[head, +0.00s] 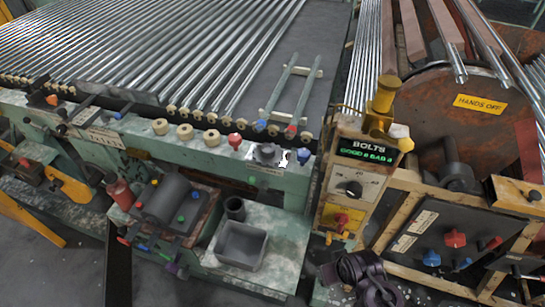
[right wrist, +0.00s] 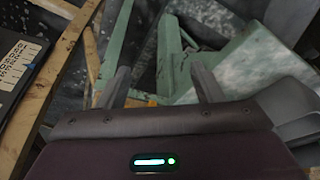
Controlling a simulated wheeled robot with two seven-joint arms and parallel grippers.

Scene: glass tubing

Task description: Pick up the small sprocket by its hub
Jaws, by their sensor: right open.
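A small dark grey toothed part with a raised round hub, which looks like the small sprocket (head: 267,153), sits on a pale patch of the green machine rail in the head view. My right gripper (head: 345,272) is low at the bottom, below and to the right of it, well apart from it. In the right wrist view my right gripper (right wrist: 162,82) has its two fingers spread with nothing between them. The sprocket cannot be made out in that view. My left gripper is not in view.
A grey open bin (head: 241,245) and a dark cup (head: 235,208) stand on the lower shelf. The yellowish BOLTS control box (head: 360,180) rises to the right. Green frame bars (right wrist: 185,50) lie beyond my right fingers.

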